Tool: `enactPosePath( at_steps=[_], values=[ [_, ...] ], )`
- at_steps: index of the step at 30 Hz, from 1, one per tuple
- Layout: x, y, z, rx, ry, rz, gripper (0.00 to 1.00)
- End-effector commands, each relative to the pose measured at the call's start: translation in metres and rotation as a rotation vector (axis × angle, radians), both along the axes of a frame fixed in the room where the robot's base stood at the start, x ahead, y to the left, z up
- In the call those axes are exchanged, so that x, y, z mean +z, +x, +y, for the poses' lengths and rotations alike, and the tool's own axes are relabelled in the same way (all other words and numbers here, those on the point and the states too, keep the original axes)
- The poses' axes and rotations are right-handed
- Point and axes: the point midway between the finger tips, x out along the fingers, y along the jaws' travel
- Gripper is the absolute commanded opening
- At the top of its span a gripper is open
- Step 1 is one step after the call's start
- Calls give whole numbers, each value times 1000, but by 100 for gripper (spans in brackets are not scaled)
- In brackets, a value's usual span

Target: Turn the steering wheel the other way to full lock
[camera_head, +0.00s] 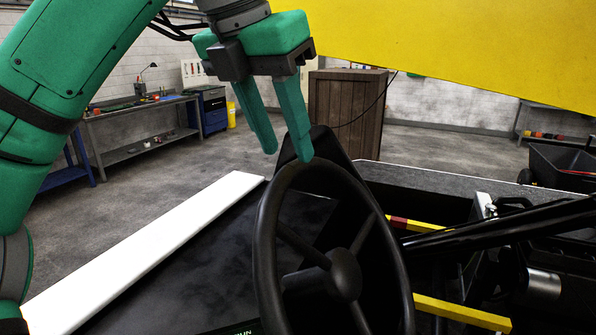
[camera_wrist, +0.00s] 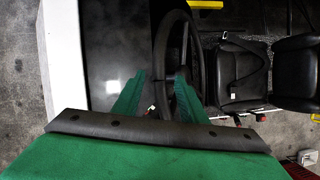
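The black steering wheel (camera_head: 265,245) stands tilted in the lower middle of the head view, with its spokes and round hub visible. My green gripper (camera_head: 288,156) is at the top of the wheel, fingers pointing down and apart. In the head view the right fingertip overlaps the top of the rim, and the left one is just left of it. In the wrist view the steering wheel (camera_wrist: 161,45) appears nearly edge-on, and part of its rim lies between the spread fingers of my gripper (camera_wrist: 159,77). I cannot tell whether a finger touches the rim.
A white side panel (camera_head: 145,255) runs along the left of the dark console. A black bar (camera_head: 500,228) and yellow rail (camera_head: 462,313) lie right of the wheel. The yellow boom (camera_head: 450,60) hangs overhead. Black seats (camera_wrist: 240,72) show at right in the wrist view.

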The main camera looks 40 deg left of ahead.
Motion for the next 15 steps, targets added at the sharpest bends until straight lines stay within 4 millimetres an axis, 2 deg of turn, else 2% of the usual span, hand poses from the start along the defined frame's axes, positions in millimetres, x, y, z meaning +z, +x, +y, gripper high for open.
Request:
enactPosePath(
  at_steps=[1,6,15],
  values=[
    [-10,4,-1,-4,-2,1,38],
    [-37,15,-2,-4,-1,1,38],
    [-61,24,0,4,-1,-1,38]
  ],
)
